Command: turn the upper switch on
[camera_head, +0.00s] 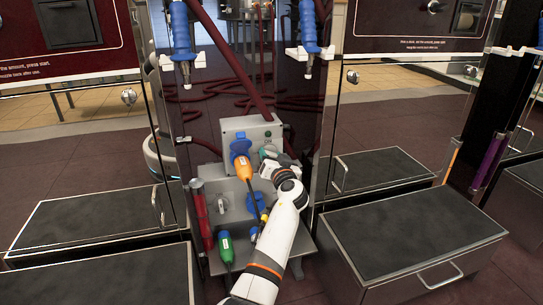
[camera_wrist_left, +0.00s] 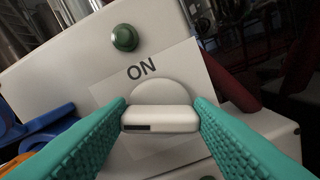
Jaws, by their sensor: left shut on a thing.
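The upper switch (camera_wrist_left: 160,119) is a white rotary knob with a wide grip bar on a round base. The bar lies level across the wrist view, with a black mark at its left end. A label reading "ON" and a green round light (camera_wrist_left: 125,38) are above it. My left gripper (camera_head: 268,153) is at the front of the upper grey box (camera_head: 238,128). In the left wrist view its teal fingers (camera_wrist_left: 161,122) are shut on the two ends of the bar. In the head view my gripper hides the switch. My right gripper is not in view.
An orange plug (camera_head: 243,167) sits in a blue socket just left of my gripper. Below are a lower switch (camera_head: 221,203), a blue socket cover (camera_head: 255,204) and a green plug (camera_head: 226,247). A dark red hose (camera_head: 228,52) slants down behind. Black-topped boxes (camera_head: 410,233) flank the panel.

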